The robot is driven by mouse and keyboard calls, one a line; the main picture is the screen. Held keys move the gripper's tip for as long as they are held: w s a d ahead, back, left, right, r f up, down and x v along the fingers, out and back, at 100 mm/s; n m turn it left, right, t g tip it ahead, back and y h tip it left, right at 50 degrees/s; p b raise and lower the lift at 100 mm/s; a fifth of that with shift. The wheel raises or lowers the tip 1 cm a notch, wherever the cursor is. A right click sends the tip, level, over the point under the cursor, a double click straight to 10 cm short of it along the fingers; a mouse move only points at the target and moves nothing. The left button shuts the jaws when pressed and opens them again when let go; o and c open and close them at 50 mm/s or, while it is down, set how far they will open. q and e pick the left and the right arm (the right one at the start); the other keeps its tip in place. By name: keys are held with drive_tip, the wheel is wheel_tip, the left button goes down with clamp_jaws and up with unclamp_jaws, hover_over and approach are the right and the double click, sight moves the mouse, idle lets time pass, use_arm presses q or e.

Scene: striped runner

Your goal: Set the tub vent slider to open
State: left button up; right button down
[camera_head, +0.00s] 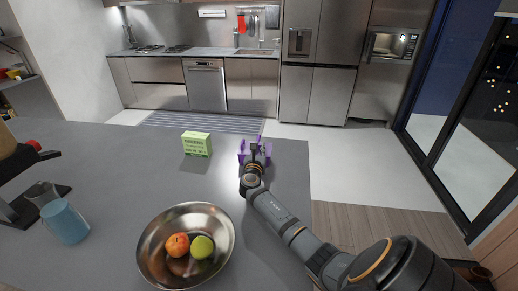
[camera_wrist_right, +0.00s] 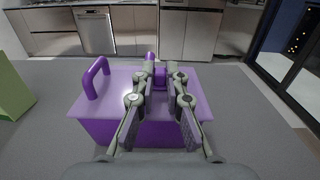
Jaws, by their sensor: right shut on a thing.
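The purple tub (camera_head: 242,156) stands near the far right edge of the grey counter. In the right wrist view, its purple lid (camera_wrist_right: 115,102) has an arched handle (camera_wrist_right: 97,78) at the left. My right gripper (camera_head: 257,148) reaches over the tub from the front. In the right wrist view its fingertips (camera_wrist_right: 160,77) are closed around a small upright purple piece (camera_wrist_right: 160,75), which looks like the vent slider. Another purple end (camera_wrist_right: 151,57) shows just behind it. The fingers hide most of the slider track, so its setting cannot be read. My left gripper is not in view.
A green box (camera_head: 196,144) stands left of the tub and also shows in the right wrist view (camera_wrist_right: 12,90). A metal bowl (camera_head: 150,250) with fruit is in front. A blue cup (camera_head: 66,222) stands at the left. The counter between box and bowl is clear.

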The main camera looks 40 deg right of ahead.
drive_tip(key=shift+w+a, duration=0.1)
drive_tip(key=shift+w+a+f+b, duration=0.1)
drive_tip(key=shift+w+a+b, duration=0.35)
drive_tip(key=shift+w+a, duration=0.5)
drive_tip(key=shift+w, duration=0.15)
drive_tip(key=c, duration=1.4)
unclamp_jaws()
drive_tip(key=shift+o, duration=0.2)
drive_tip(key=shift+d+r, duration=0.1)
drive_tip(key=shift+r, duration=0.25)
wheel_tip(320, 180, up, 10)
drive_tip(key=shift+f, duration=0.25)
